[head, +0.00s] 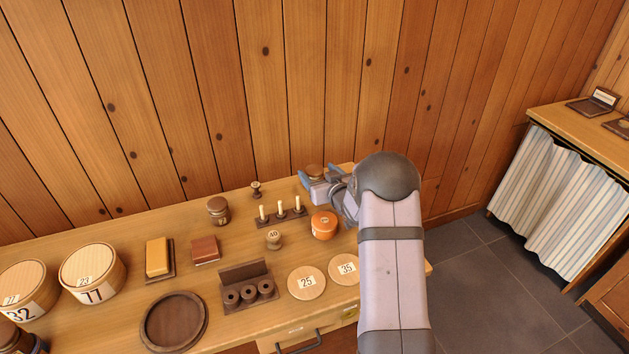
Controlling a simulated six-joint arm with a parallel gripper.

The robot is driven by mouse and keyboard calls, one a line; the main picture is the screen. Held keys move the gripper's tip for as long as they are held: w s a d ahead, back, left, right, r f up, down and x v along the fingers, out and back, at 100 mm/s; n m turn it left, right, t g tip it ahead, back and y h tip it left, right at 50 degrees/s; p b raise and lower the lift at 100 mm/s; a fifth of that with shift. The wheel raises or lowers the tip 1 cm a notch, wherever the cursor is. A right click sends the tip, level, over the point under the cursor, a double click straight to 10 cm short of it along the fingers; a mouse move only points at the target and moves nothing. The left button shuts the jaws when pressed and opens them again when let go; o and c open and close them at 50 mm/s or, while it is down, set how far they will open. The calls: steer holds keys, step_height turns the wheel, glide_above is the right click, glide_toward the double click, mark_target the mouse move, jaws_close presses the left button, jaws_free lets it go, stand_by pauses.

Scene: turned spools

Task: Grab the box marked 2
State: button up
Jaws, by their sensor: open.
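My gripper (308,187) is at the back right of the table, open, with its jaws pointing left. A small round box with a brown lid (315,171) stands just behind it, partly hidden by the gripper; no number on it shows. I cannot tell if the jaws are around it or in front of it. No box is readable as a plain 2. An orange round box (323,225) with a small label stands in front of the gripper. A brown round box (218,211) with a label too small to read stands further left. A small box marked 40 (273,240) is between them.
A rack with three pale pegs (281,216) and a small spool (256,190) stand left of the gripper. Discs marked 25 (307,282) and 35 (344,269) lie in front. Large round boxes (93,274) stand far left. A dark round tray (173,321) is at the front.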

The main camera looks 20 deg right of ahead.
steer(key=shift+p+x, duration=1)
steer(key=shift+x, duration=2.5)
steer(key=c, duration=1.1)
